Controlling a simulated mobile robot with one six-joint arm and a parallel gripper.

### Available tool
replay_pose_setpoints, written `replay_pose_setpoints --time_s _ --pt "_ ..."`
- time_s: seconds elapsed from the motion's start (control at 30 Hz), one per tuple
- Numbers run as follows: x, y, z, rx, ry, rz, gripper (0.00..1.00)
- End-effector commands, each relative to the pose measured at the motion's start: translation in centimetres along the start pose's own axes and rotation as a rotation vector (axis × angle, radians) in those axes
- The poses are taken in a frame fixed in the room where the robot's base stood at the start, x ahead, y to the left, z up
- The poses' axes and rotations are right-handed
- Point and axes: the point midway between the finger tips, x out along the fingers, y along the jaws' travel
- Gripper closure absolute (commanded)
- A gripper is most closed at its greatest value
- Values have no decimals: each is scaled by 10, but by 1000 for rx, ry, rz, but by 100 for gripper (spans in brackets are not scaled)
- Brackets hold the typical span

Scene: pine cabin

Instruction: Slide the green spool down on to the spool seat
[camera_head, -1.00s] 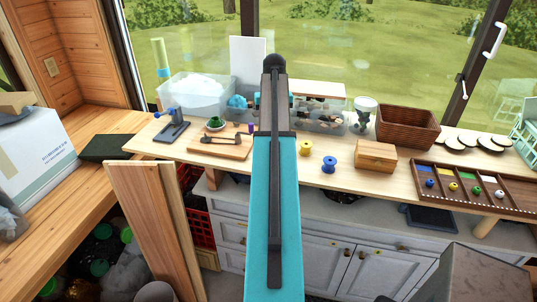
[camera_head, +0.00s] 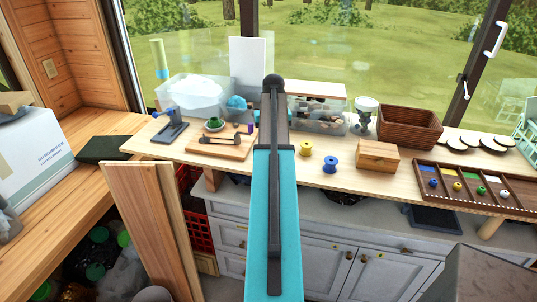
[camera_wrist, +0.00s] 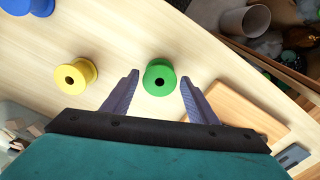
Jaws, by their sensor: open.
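The green spool (camera_wrist: 160,77) stands on the pale wooden bench, seen from above in the wrist view with its dark centre hole showing. My gripper (camera_wrist: 160,83) is open, one finger on each side of the spool in the picture, with visible gaps and nothing held. I cannot tell how far above the spool the fingertips are. In the head view my arm hides the green spool and the fingers. I cannot make out the spool seat for certain in either view.
A yellow spool (camera_wrist: 76,76) stands beside the green one, with a blue spool (camera_head: 330,164) beyond it. A wooden board (camera_head: 222,142) lies on the other side. A wooden box (camera_head: 377,157) and compartment tray (camera_head: 470,188) stand to the right.

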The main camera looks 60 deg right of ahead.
Motion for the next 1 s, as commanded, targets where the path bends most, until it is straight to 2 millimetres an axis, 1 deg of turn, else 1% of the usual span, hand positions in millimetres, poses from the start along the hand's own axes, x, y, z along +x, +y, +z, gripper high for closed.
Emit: replay_pose_setpoints --time_s 0.23,0.37,0.4,0.5,0.67,1.0 --pt "0 0 0 -1 0 0 47" --pt "0 -1 0 -1 0 0 69" --pt "0 -1 0 -1 0 0 76" --pt "0 -1 0 -1 0 0 90" --pt "-2 -1 0 -1 0 0 90" --pt "-20 -1 0 -1 -1 0 90"
